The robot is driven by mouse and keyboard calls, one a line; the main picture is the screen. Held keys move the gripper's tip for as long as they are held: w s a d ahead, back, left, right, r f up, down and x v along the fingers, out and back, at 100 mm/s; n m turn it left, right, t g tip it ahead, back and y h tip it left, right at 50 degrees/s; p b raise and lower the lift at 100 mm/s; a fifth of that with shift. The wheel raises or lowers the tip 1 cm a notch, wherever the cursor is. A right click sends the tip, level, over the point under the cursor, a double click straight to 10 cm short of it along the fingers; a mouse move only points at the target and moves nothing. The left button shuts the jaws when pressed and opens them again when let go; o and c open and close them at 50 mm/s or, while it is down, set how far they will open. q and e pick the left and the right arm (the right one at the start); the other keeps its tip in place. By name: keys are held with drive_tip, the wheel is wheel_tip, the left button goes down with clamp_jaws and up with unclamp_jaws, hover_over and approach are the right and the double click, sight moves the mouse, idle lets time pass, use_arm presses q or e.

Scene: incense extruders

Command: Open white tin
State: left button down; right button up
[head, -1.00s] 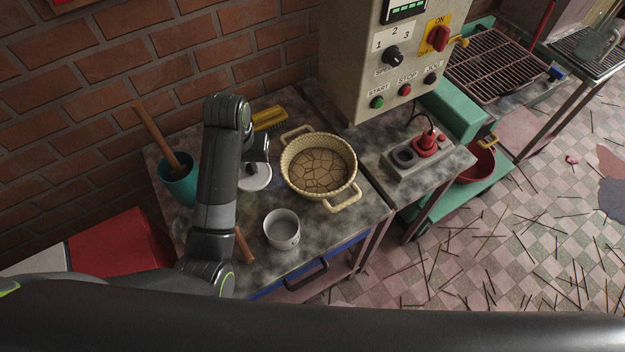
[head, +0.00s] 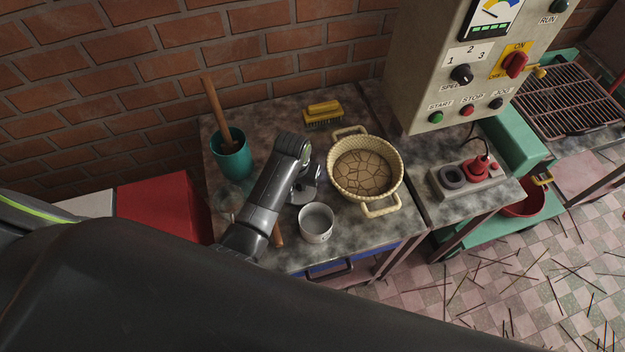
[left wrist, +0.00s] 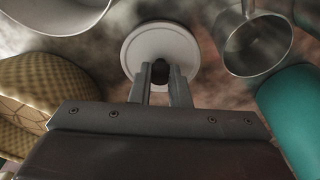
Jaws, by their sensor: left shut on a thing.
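The white tin (head: 316,223) stands upright on the counter with its top open. It also shows at the upper left of the left wrist view (left wrist: 50,12). Its round white lid (head: 301,193) is off and beside the tin, on the far side in the head view. My left gripper (head: 308,178) is shut on the dark knob of the lid, seen best in the left wrist view (left wrist: 160,76). I cannot tell whether the lid touches the counter. My left arm hides part of the lid in the head view. My right gripper is not in view.
A cream woven basket (head: 393,175) stands right of the lid. A teal mortar with a wooden pestle (head: 234,157) and a shiny cup (left wrist: 255,42) stand left. A yellow brush (head: 323,112) lies behind. A control box (head: 455,70) rises at right.

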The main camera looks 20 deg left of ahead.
sight(311, 191)
use_arm(q)
drive_tip(key=d, duration=0.1)
drive_tip(key=w+d+p, duration=0.1)
drive_tip(key=w+d, duration=0.1)
drive_tip(key=shift+d+f, duration=0.15)
drive_tip(key=shift+f, duration=0.4)
drive_tip(key=c, duration=1.3)
unclamp_jaws()
drive_tip(key=shift+f, duration=0.1)
drive_tip(key=shift+r, duration=0.2)
drive_tip(key=r, duration=0.4)
drive_tip(key=s+r, duration=0.1)
drive_tip(key=r, duration=0.6)
drive_tip(key=shift+s+r, duration=0.2)
drive_tip(key=shift+r, duration=0.2)
